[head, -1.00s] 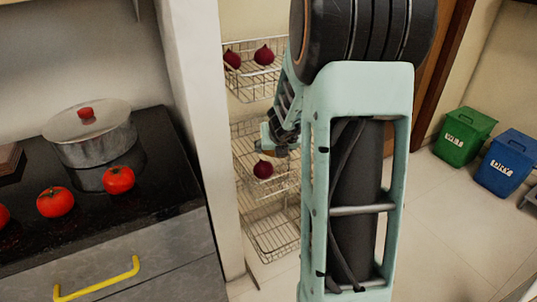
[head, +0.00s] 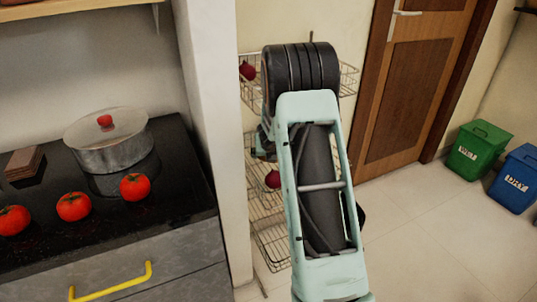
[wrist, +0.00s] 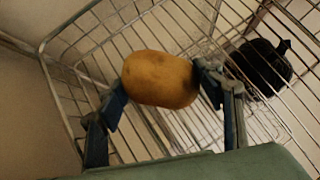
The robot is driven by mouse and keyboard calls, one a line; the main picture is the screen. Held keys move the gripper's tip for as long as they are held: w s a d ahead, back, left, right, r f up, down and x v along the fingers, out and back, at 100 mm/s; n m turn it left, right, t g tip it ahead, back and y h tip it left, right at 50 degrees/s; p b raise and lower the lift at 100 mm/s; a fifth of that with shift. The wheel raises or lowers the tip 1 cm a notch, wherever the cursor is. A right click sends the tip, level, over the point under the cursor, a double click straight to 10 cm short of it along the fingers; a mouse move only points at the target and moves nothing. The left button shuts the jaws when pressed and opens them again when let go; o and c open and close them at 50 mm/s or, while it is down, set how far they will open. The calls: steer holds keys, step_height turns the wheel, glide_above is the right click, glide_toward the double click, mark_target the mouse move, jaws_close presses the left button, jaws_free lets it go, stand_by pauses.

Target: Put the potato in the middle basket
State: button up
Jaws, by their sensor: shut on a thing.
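The brown potato (wrist: 160,79) is between the two fingers of my gripper (wrist: 163,82) in the wrist view, with a finger against each side. Behind it in that view are the wires of a basket (wrist: 75,30), and the potato appears over or within it. The middle basket (head: 258,202) of the wire rack shows in the head view, partly behind my arm, with a dark red round vegetable (head: 272,179) in it. A dark round vegetable (wrist: 262,68) also shows at the right of the wrist view. In the head view my arm hides the potato and most of my gripper.
The top basket (head: 347,82) holds a red vegetable (head: 247,71), and a lower basket (head: 272,255) looks empty. A wall edge (head: 222,150) stands left of the rack, beside the stove with a pot (head: 108,148) and tomatoes (head: 74,207).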

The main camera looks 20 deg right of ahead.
steer(key=shift+w+f, duration=0.35)
steer(key=shift+f, duration=0.25)
steer(key=o, duration=1.4)
steer(key=shift+r, duration=0.1)
steer(key=shift+s+r, duration=0.1)
steer(key=shift+r, duration=0.25)
steer(key=p+v, duration=0.1)
steer(key=v, duration=0.6)
steer(key=shift+s, duration=0.1)
